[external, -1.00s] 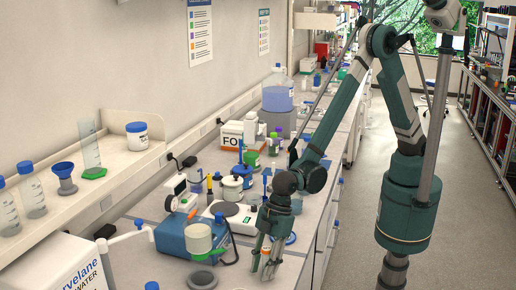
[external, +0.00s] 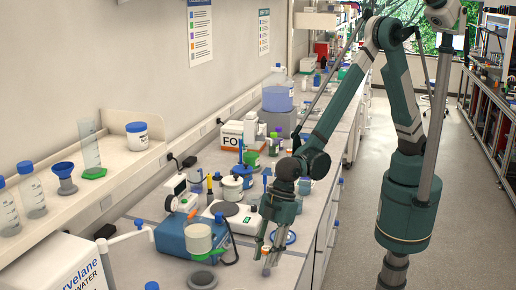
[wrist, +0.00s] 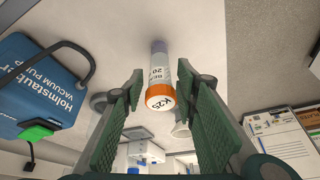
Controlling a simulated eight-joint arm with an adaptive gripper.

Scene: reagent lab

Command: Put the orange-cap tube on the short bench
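The orange-cap tube (wrist: 159,80) shows in the wrist view with its orange cap towards the camera and a printed white label on its body. It lies between my two finger pads, with a gap on each side. My gripper (wrist: 157,118) is open around it and does not appear to touch it. In the external view my gripper (external: 270,252) is low over the front edge of the bench (external: 240,274). The tube (external: 266,252) shows small between the fingers there. I cannot tell which surface is the short bench.
A blue vacuum pump (external: 186,236) stands left of my gripper; it also shows in the wrist view (wrist: 45,90). A grey ring (external: 202,279) lies in front of it. A blue ring-shaped item (external: 291,237) is close on the right. The aisle floor (external: 345,250) is clear.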

